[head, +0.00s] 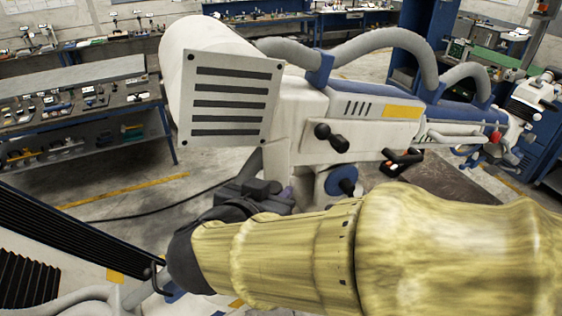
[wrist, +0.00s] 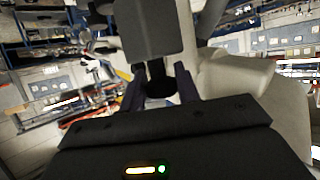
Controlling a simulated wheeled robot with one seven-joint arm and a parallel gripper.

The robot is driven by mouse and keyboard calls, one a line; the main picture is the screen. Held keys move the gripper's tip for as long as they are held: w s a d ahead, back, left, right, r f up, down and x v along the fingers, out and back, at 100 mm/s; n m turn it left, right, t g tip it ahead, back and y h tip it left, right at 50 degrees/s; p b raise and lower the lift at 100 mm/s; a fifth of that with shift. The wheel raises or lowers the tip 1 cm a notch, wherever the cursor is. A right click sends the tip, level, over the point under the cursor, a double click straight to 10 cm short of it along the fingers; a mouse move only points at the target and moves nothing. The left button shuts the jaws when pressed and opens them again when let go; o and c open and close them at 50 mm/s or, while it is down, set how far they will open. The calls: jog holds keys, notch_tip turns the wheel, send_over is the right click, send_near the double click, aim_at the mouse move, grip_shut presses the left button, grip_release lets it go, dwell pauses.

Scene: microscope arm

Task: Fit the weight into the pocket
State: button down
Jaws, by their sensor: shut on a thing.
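In the wrist view, my gripper (wrist: 160,86) is shut on a dark grey weight (wrist: 148,32). The two fingers stand on either side of its black round stem, and the weight's broad block shows beyond them. In the head view, my gripper (head: 270,194) is small and dark beside the lower part of the large white microscope arm (head: 300,120). My own forearm covers much of that area. I cannot tell whether the weight touches the microscope arm. I cannot make out the pocket in either view.
The white arm carries a slotted end plate (head: 229,98), a black knob (head: 331,137) and a blue round knob (head: 341,180) close to my gripper. Grey hoses run along its top. A workbench (head: 80,100) with tools stands at the left. Bare floor lies between.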

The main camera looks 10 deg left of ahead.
jog(key=shift+s+r, duration=0.15)
jog(key=shift+s, duration=0.1)
jog(key=shift+w, duration=0.1)
jog(key=shift+f+b, duration=0.5)
jog(key=shift+f, duration=0.3)
jog(key=shift+f+b, duration=1.25)
jog(key=shift+f, duration=0.7)
jog(key=shift+w+f, duration=0.15)
jog(key=shift+f, duration=0.1)
jog(key=shift+s, duration=0.25)
jog(key=shift+w, duration=0.1)
jog(key=shift+s+r, duration=0.1)
jog(key=shift+s, duration=0.15)
jog(key=shift+w+p, duration=0.15)
jog(key=shift+p, duration=0.6)
